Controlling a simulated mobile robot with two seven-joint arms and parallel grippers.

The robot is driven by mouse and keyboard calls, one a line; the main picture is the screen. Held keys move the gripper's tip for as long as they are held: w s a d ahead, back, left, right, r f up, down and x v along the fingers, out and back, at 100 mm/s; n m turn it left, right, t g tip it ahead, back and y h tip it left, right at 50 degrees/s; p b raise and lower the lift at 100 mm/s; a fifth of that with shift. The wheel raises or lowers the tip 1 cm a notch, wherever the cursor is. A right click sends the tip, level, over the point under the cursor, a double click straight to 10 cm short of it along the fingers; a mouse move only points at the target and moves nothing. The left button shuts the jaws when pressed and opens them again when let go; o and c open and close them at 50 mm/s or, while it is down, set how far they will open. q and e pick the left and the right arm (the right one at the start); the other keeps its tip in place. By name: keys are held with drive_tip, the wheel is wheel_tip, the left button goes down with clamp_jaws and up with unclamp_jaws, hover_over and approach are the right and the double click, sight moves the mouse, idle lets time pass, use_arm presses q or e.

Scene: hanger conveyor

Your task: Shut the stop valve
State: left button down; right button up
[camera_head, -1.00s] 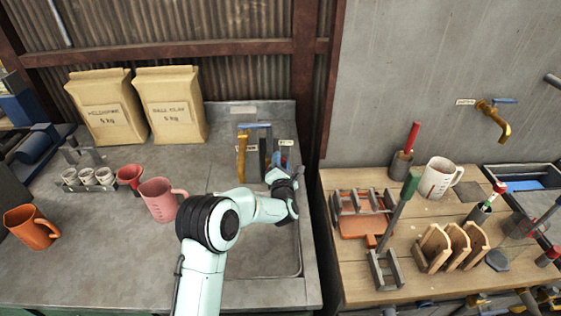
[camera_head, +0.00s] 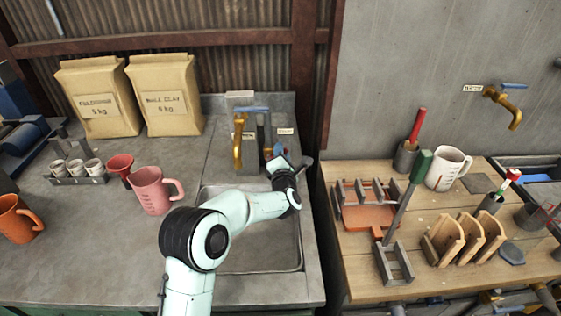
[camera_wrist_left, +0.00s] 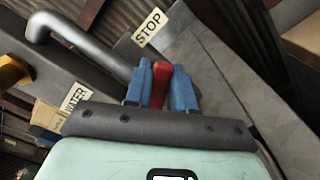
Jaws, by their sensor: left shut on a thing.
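The stop valve's red handle (camera_wrist_left: 160,90) shows in the left wrist view, below a white STOP label (camera_wrist_left: 149,27) on a grey box-like post. My left gripper (camera_wrist_left: 160,74) has its two blue fingers closed on either side of this handle. In the head view, my left gripper (camera_head: 279,163) is behind the sink beside the brass tap, and my arm reaches over the basin to it. The handle is mostly hidden there by the gripper. How far the handle is turned cannot be told. My right gripper is in neither view.
A brass tap (camera_head: 240,140) with a blue lever (camera_head: 252,109) stands left of the gripper. A grey pipe (camera_wrist_left: 85,42) runs close by in the wrist view. A pink jug (camera_head: 150,190) stands left of the sink (camera_head: 297,245). A wooden bench (camera_head: 355,275) is on the right.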

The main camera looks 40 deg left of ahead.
use_arm(q)
drive_tip(key=shift+w+d+f+m+b, duration=0.2)
drive_tip(key=shift+f+m+b, duration=0.35)
drive_tip(key=shift+m+b, duration=0.55)
drive_tip(key=shift+d+f+m+b, duration=0.1)
drive_tip(key=shift+f+m+b, duration=0.25)
drive_tip(key=shift+m, duration=0.55)
drive_tip(key=shift+d+f+m+b, duration=0.1)
drive_tip(key=shift+f+m+b, duration=0.2)
drive_tip(key=shift+m, duration=0.6)
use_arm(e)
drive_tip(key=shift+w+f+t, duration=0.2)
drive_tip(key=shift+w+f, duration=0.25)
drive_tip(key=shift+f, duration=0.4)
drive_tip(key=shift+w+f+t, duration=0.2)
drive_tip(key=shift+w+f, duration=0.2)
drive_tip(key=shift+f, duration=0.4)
use_arm(q)
drive_tip(key=c, duration=1.3)
unclamp_jaws()
drive_tip(key=b+v, duration=0.1)
drive_tip(key=v, duration=1.2)
drive_tip(key=shift+d, duration=0.1)
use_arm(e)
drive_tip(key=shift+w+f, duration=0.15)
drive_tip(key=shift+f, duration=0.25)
